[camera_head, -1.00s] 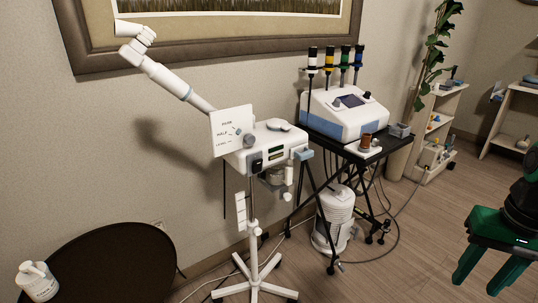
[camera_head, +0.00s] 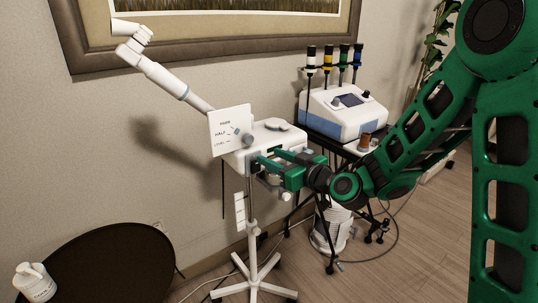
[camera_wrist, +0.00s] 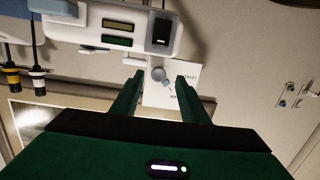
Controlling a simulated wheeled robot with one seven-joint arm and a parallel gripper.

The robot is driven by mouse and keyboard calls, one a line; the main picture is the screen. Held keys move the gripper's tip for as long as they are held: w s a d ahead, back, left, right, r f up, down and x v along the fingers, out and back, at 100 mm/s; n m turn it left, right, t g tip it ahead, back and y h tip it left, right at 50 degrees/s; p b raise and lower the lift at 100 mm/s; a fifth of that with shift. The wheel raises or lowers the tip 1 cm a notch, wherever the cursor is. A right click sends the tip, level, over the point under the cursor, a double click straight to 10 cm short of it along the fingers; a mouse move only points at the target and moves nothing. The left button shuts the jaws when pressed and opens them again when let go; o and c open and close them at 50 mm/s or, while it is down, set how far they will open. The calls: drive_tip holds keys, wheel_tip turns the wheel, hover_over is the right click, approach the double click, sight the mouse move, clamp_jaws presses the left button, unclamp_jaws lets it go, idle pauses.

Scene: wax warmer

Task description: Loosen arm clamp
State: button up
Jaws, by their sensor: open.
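A round grey knob (camera_head: 247,141) sits at the lower right of a white label plate (camera_head: 228,132) on the white warmer head (camera_head: 268,137); I take it for the arm clamp. A small blue-grey piece (camera_head: 237,131) is beside it on the plate. A white jointed arm (camera_head: 168,80) rises up and left behind the plate. My gripper (camera_head: 270,168) is open at the front of the warmer head, below and right of the knob. In the wrist view the knob (camera_wrist: 158,74) shows between and beyond the two open fingertips (camera_wrist: 156,78), and nothing is held.
The warmer head stands on a white wheeled stand (camera_head: 253,262). A dark round table (camera_head: 115,255) with a white bottle (camera_head: 35,282) is at lower left. The wall is close behind.

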sight(250, 140)
drive_tip(key=shift+m+t, duration=0.5)
drive_tip(key=shift+t, duration=0.4)
drive_tip(key=shift+s+a+r+x, duration=0.1)
drive_tip(key=shift+r+x, duration=0.05)
drive_tip(key=shift+x, duration=1.4)
drive_tip(key=shift+s+a+r+x, duration=0.1)
drive_tip(key=shift+r+x, duration=0.1)
drive_tip(key=shift+x, duration=1.4)
drive_tip(key=shift+a+r+x, duration=0.15)
drive_tip(key=shift+x, duration=1.4)
drive_tip(key=shift+w, duration=0.1)
